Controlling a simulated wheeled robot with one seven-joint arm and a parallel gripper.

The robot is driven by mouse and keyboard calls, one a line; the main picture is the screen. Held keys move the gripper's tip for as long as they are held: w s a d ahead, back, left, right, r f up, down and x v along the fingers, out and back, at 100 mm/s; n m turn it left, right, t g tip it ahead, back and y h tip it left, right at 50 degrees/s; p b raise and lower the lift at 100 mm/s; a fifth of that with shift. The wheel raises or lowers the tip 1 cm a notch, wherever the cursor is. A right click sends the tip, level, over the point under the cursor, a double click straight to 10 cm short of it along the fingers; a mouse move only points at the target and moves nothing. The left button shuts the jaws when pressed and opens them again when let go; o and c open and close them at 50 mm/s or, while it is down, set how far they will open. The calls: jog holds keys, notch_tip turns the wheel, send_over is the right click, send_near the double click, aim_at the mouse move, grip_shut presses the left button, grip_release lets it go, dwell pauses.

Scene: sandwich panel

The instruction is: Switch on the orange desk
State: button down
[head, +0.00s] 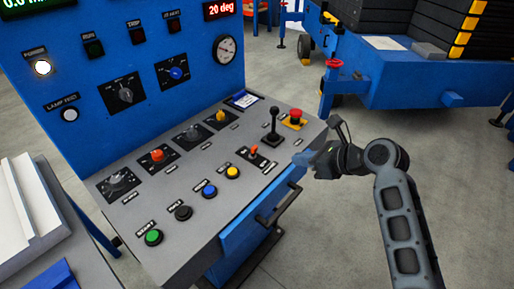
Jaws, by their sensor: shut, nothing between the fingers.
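The control desk (196,228) has a grey sloped top and a blue body; it does not look orange. A small orange-red toggle switch (254,151) stands on its right part, in a dark plate. A black joystick (273,126) is behind it, and a red mushroom button on a yellow base (295,117) is behind and to the right. My gripper (300,159) is shut and empty, just right of the toggle, near the desk's right edge, apart from the switch. Its fingertips look small and partly blend together.
Knobs, including an orange one (158,155), and push buttons, including a green one (153,237), fill the desk top. A black handle (278,204) sticks out at the front. A blue upright panel (147,45) rises behind. A blue machine (420,85) stands beyond; grey floor is clear at right.

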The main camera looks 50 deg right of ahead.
jog(key=shift+w+f, duration=0.1)
jog(key=shift+w, duration=0.05)
send_near(256, 151)
jog(key=f, duration=0.3)
jog(key=shift+w+a+f, duration=0.1)
jog(key=shift+w+f, duration=0.25)
jog(key=shift+w, duration=0.05)
jog(key=shift+w+r, duration=0.15)
jog(key=shift+w, duration=0.45)
jog(key=shift+w+r, duration=0.2)
jog(key=shift+w, duration=1.2)
jog(key=shift+a, duration=0.1)
